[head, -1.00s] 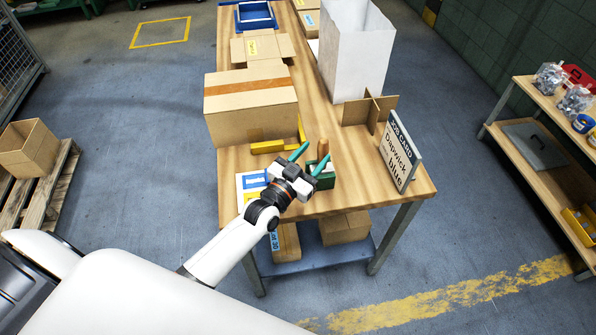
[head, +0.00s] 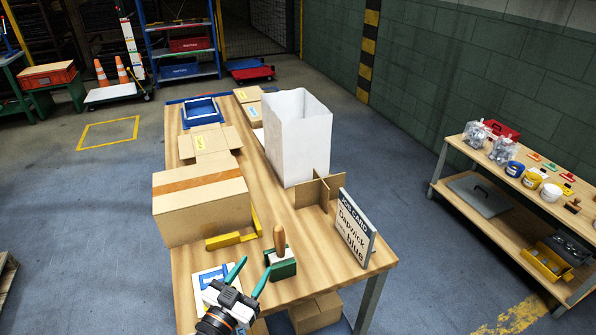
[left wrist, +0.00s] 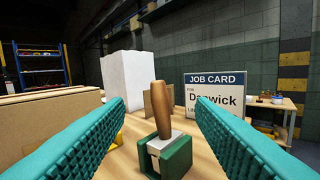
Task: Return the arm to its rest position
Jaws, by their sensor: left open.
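My left gripper (head: 246,277) is open and empty at the near end of the wooden table (head: 340,278), its teal fingers spread apart. Just beyond it stands a wooden-handled stamp (head: 279,241) in a green holder (head: 283,270). In the left wrist view the stamp handle (left wrist: 161,110) rises upright between the two fingers, apart from them, with the green holder (left wrist: 178,160) below. A printed sheet (head: 205,278) lies partly hidden behind the gripper. My right gripper is not in view.
A taped cardboard box (head: 200,205) and a yellow corner piece (head: 232,240) sit left of the stamp. A tall white bag or box (head: 297,140) and a cardboard divider (head: 315,190) stand behind. A side shelf (head: 500,200) at right holds pots and stamps.

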